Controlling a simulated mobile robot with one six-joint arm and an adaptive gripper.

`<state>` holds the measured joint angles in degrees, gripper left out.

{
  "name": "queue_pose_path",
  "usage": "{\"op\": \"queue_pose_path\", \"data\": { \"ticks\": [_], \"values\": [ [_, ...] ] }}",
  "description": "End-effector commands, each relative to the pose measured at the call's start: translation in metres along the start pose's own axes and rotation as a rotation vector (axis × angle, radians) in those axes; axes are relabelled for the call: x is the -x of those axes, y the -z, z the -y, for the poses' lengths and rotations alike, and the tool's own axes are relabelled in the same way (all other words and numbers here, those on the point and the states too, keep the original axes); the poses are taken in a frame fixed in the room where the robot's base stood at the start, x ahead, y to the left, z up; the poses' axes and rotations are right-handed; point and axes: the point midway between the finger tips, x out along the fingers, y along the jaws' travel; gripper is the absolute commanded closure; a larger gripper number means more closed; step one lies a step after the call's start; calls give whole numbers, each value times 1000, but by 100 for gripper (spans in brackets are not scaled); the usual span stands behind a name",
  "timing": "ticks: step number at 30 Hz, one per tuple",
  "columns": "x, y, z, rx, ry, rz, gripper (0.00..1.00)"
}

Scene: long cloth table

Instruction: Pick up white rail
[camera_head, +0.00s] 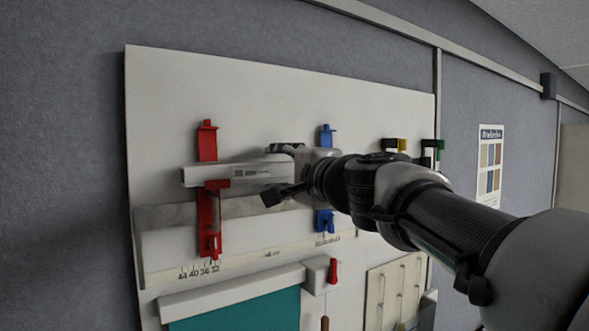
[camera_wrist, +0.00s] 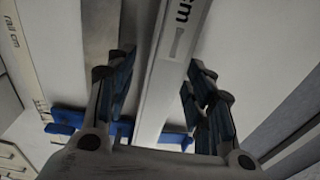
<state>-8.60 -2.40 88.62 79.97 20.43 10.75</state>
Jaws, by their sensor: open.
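The white rail (camera_head: 215,174) runs sideways across an upright white panel in the head view. Its left end shows by the red holder (camera_head: 208,142); its right part is hidden behind my gripper (camera_head: 277,173). In the wrist view the rail (camera_wrist: 172,65), with "cm" printed on it, runs between the two fingers of my gripper (camera_wrist: 163,82). The fingers are open, one on each side of the rail, with visible gaps between them and it. A blue holder (camera_wrist: 68,131) crosses behind the rail there.
A grey strip (camera_head: 160,216) runs below the rail, with a numbered scale (camera_head: 200,271) under it. Blue holder parts (camera_head: 326,133) are behind my wrist. A white box with a red handle (camera_head: 333,270) and a teal panel (camera_head: 240,312) are lower down. The upper panel is clear.

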Motion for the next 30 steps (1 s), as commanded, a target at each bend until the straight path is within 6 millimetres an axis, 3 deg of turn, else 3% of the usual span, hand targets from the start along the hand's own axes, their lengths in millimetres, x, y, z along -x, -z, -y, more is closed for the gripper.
{"op": "queue_pose_path", "data": {
  "ticks": [23,30],
  "values": [
    [0,0,0,0,-1,0,100],
    [0,0,0,0,0,0,100]
  ]
}}
